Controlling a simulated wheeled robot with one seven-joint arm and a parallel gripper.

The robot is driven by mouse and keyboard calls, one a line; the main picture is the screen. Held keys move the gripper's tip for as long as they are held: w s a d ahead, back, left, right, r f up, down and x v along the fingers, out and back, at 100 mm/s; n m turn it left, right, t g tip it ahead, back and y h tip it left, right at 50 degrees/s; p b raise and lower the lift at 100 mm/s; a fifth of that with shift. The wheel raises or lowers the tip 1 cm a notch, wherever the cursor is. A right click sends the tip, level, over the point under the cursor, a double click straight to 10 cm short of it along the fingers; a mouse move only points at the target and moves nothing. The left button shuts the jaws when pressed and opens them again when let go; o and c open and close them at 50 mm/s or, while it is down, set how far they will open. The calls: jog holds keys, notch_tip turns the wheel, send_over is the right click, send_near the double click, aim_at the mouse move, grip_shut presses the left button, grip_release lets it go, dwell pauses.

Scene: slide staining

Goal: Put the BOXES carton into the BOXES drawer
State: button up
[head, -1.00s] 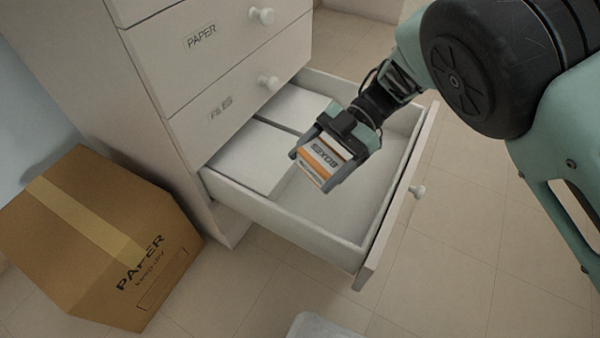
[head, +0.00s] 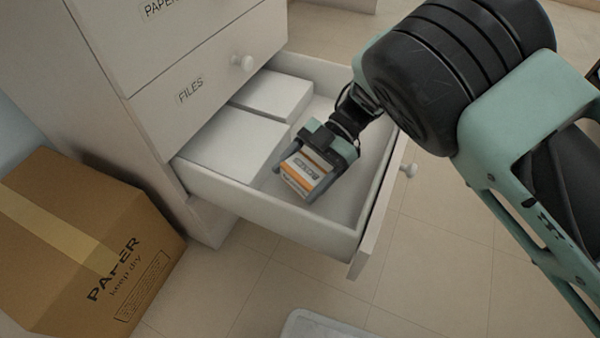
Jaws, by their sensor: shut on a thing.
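The BOXES carton (head: 304,173) is a small white and orange box with dark print. My gripper (head: 306,177) is shut on it, with a finger at each side. Gripper and carton are inside the outline of the open bottom drawer (head: 262,212), in its front part, in front of two white boxes. I cannot tell whether the carton touches the drawer floor. The drawer's front panel (head: 376,224) faces away to the right, so its label is hidden.
Two white boxes (head: 236,144) (head: 272,95) fill the drawer's back part. The FILES drawer (head: 195,92) above is shut. A brown PAPER carton (head: 85,245) stands on the floor at left. A pale tray-like thing (head: 325,326) shows at the bottom edge.

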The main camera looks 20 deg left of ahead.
jog(key=shift+f, duration=0.45)
jog(key=o, duration=1)
jog(key=shift+r, duration=0.2)
jog(key=p+v, duration=0.6)
jog(key=v, duration=0.6)
jog(key=shift+r, duration=0.35)
